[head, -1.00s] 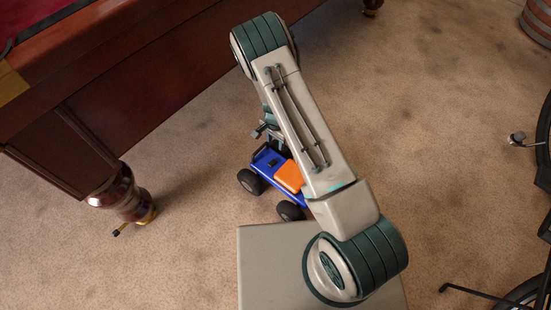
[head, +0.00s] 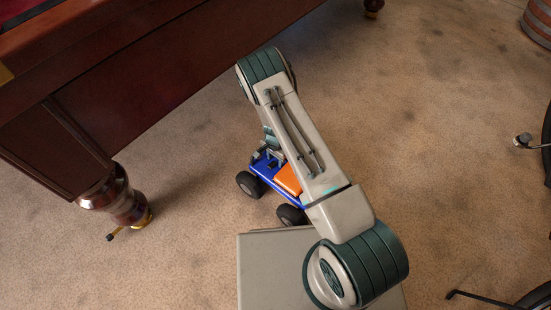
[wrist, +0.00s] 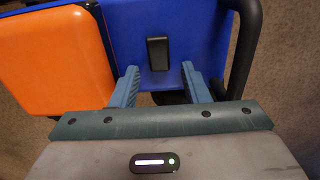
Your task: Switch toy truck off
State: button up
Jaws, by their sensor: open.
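The toy truck stands on the carpet, partly hidden under my arm in the head view; its blue body (head: 263,163), orange panel (head: 288,180) and black wheels show. In the wrist view the blue bed (wrist: 190,30) carries a small black switch (wrist: 157,53), with the orange panel (wrist: 55,60) to its left and a black bar (wrist: 243,50) to its right. My gripper (wrist: 160,80) is open, its two blue fingers apart below the switch in the picture, one to each side of it. Nothing is between the fingers. Whether they touch the truck I cannot tell.
A wooden pool table (head: 100,90) with a turned leg (head: 120,198) stands to the left of the truck. Part of a bicycle (head: 535,295) is at the right edge, and a barrel (head: 538,22) at the top right. Carpet between is clear.

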grip_shut()
jog(key=shift+s+a+r+t+h+p, duration=0.25)
jog(key=shift+t+h+p, duration=0.1)
jog(key=shift+t+h, duration=0.25)
jog(key=shift+s+a+t+h, duration=0.15)
jog(key=shift+t+h, duration=0.65)
grip_release()
